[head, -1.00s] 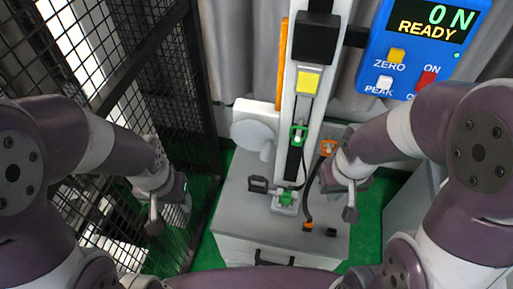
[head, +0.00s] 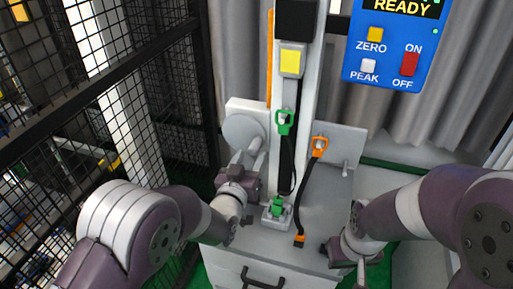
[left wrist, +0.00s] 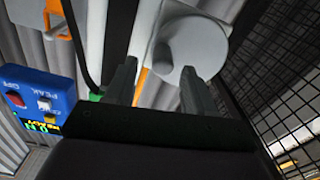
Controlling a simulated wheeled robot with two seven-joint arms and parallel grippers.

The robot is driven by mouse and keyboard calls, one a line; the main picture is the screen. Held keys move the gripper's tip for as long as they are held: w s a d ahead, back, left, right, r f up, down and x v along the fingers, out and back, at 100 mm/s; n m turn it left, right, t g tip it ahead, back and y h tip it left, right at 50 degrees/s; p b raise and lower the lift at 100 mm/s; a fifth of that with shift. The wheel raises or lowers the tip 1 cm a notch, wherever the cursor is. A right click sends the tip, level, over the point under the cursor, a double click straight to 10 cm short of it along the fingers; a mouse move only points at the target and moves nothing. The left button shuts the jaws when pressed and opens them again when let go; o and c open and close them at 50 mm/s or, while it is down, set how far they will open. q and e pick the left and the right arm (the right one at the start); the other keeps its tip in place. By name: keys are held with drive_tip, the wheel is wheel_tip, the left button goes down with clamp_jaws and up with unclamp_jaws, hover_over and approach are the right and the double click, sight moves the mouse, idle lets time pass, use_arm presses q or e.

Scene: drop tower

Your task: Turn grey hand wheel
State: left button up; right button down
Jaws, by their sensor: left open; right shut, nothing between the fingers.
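The hand wheel (head: 240,132) is a pale grey disc on a white plate, left of the white column. It also shows in the left wrist view (left wrist: 198,42), with its grip knob (left wrist: 163,58) sticking out toward the camera. My left gripper (head: 248,160) is just below and in front of the wheel. In the left wrist view its fingers (left wrist: 158,78) are open, with the knob beyond and between their tips. I cannot tell whether they touch it; the gripper partly hides the knob in the head view. My right gripper (head: 335,250) is shut and empty, at the right front of the cabinet.
The white column (head: 292,95) carries a green hook (head: 284,121) and a green clamp (head: 277,206). An orange hook (head: 319,146) and black strap are to its right. A blue panel (head: 390,60) reads READY. A black mesh fence (head: 130,60) stands at left.

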sight(252, 154)
use_arm(q)
drive_tip(key=x, duration=0.4)
drive_tip(key=shift+w+f, duration=0.15)
drive_tip(key=shift+w, duration=0.25)
drive_tip(key=shift+w+d, duration=0.1)
drive_tip(key=shift+w, duration=0.25)
drive_tip(key=shift+c, duration=0.3)
clamp_jaws()
